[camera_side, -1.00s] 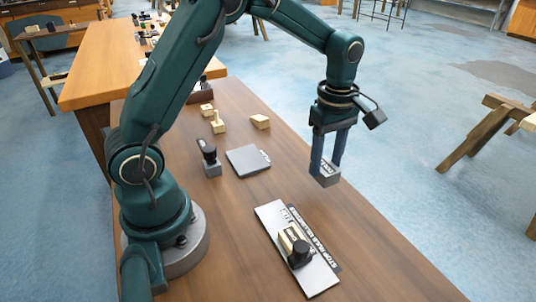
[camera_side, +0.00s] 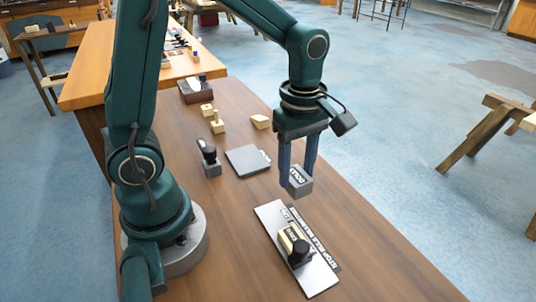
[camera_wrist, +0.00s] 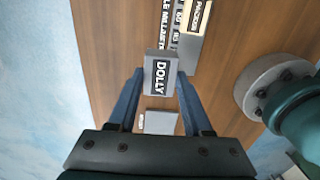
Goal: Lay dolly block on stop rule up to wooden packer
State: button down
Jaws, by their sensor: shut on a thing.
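The dolly block (camera_side: 299,181) is a grey block with a "DOLLY" label, and it also shows in the wrist view (camera_wrist: 161,74). My gripper (camera_side: 297,176) is shut on it and holds it above the far end of the stop rule (camera_side: 269,213). The stop rule is a light metal plate with a dark lettered strip along its right edge. The wooden packer (camera_side: 288,237) sits on the rule toward its near end, with a black knob piece (camera_side: 299,252) beside it. In the wrist view the packer (camera_wrist: 197,17) is at the top, apart from the dolly block.
A grey flat plate (camera_side: 247,161) lies behind the rule, with a black-handled tool on a grey block (camera_side: 210,160) at its left. Several small wooden blocks (camera_side: 260,121) and a dark box (camera_side: 195,90) stand farther back. The table right of the rule is clear.

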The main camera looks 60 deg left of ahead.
jog(key=s+d+r, duration=0.1)
jog(key=s+r, duration=0.1)
jog(key=s, duration=0.2)
jog(key=shift+s+f, duration=0.2)
jog(key=shift+f, duration=3.05)
jog(key=shift+f, duration=0.55)
jog(key=shift+d, duration=0.4)
jog(key=shift+c, duration=1.2)
grip_release()
jog(key=shift+r, duration=0.1)
jog(key=shift+r, duration=2.5)
